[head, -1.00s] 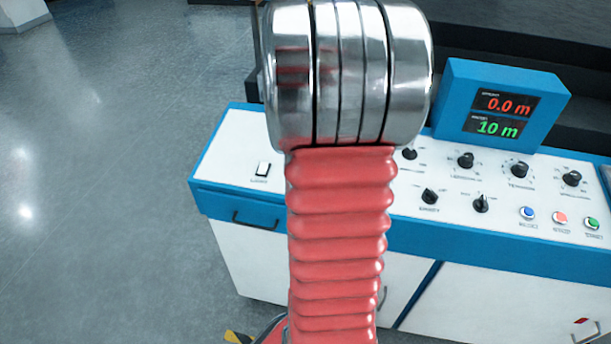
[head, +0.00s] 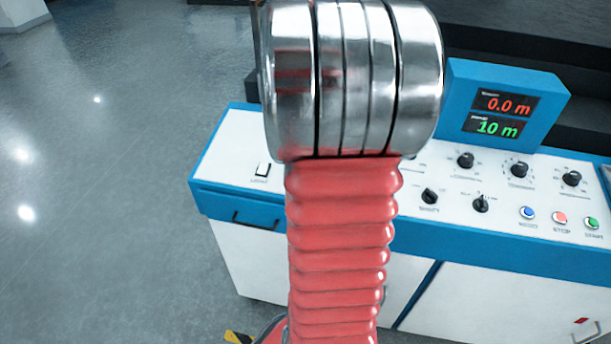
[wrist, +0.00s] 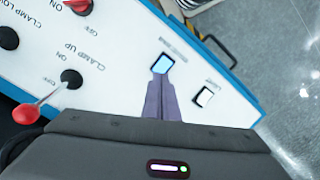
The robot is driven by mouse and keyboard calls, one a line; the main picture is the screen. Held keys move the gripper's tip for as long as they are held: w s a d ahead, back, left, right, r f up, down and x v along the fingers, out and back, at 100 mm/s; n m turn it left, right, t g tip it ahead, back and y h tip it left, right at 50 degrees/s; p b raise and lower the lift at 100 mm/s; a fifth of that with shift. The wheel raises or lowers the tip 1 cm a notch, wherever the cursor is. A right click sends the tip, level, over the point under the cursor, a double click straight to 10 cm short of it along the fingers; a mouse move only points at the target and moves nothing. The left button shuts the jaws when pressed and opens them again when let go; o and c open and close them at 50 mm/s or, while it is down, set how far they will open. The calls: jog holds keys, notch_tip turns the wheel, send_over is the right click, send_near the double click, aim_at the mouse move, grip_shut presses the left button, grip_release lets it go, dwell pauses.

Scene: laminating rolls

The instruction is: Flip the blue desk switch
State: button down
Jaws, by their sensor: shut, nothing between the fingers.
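The blue desk switch (wrist: 163,63) is a small light-blue rocker in a dark frame on the white panel, seen in the wrist view. My gripper (wrist: 160,78) is shut and empty, with its fingertips at the lower edge of the switch in the picture. I cannot tell whether they touch it. In the head view my arm blocks the sight of the gripper and of the blue switch.
A white switch (wrist: 205,97) sits close to the right of the fingers; it also shows in the head view (head: 263,169). A red-tipped lever (wrist: 27,113) is at the left. The desk (head: 240,140) carries several knobs, buttons and a display (head: 503,108).

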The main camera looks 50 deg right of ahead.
jog(key=shift+r, duration=1.5)
jog(key=shift+s+a+f+m, duration=0.2)
jog(key=shift+a+f, duration=0.15)
jog(key=shift+f, duration=0.2)
jog(key=shift+s+a+f+m, duration=0.1)
jog(key=shift+a+f+m, duration=0.1)
jog(key=shift+a+f, duration=0.25)
jog(key=a+r+n+t, duration=0.1)
jog(key=a+n+t, duration=0.1)
jog(key=a, duration=0.9)
jog(key=s+a+r+n+t, duration=0.1)
jog(key=a+r+n, duration=0.1)
jog(key=a, duration=1)
jog(key=a+r+n+t, duration=0.2)
jog(key=a+n, duration=0.2)
jog(key=a, duration=0.8)
jog(key=shift+s+t, duration=0.3)
